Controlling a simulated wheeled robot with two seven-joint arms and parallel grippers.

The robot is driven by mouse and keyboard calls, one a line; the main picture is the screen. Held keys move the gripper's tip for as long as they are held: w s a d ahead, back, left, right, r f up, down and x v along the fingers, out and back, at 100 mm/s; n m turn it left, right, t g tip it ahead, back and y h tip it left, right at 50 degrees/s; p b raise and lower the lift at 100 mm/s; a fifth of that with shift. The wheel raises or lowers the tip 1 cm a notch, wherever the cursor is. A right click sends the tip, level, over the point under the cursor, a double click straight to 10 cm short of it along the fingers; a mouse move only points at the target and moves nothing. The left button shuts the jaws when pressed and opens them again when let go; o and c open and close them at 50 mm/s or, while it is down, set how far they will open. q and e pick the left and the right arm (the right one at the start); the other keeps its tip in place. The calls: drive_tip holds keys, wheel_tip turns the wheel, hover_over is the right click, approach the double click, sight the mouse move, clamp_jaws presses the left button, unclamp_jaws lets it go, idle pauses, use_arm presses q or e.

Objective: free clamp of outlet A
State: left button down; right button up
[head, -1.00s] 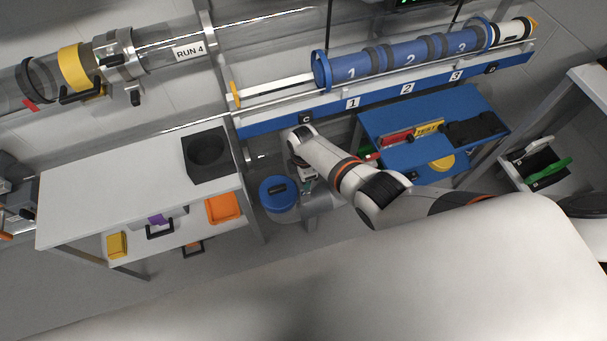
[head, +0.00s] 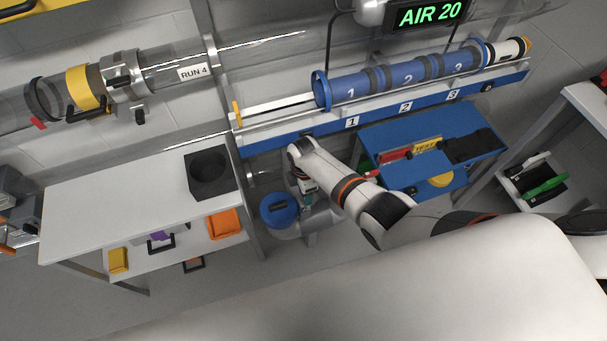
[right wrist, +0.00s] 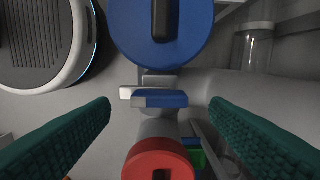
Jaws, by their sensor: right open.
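My right gripper (head: 306,197) hangs low in front of the rail, beside a round blue cap (head: 279,209). In the right wrist view the gripper (right wrist: 160,125) is open, its green fingers wide apart with nothing between the tips. Ahead of it, between the fingers, is a small blue block with a pale end (right wrist: 160,99), on a grey pipe. It looks like a clamp lever. The large blue cap with a black handle (right wrist: 190,30) is above it, and a red cap (right wrist: 158,160) is below. No letter A is readable. My left gripper is not in view.
A blue tube carrier marked 1, 2, 3 (head: 397,80) lies on the rail. A blue table (head: 400,180) with tools stands right of my arm. A white bench (head: 110,205) with a black holder (head: 210,172) stands left. A display (head: 427,14) reads AIR 20.

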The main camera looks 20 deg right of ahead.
wheel_tip(320, 180, up, 9)
drive_tip(key=p, duration=0.2)
drive_tip(key=shift+f, duration=0.1)
idle(0.4)
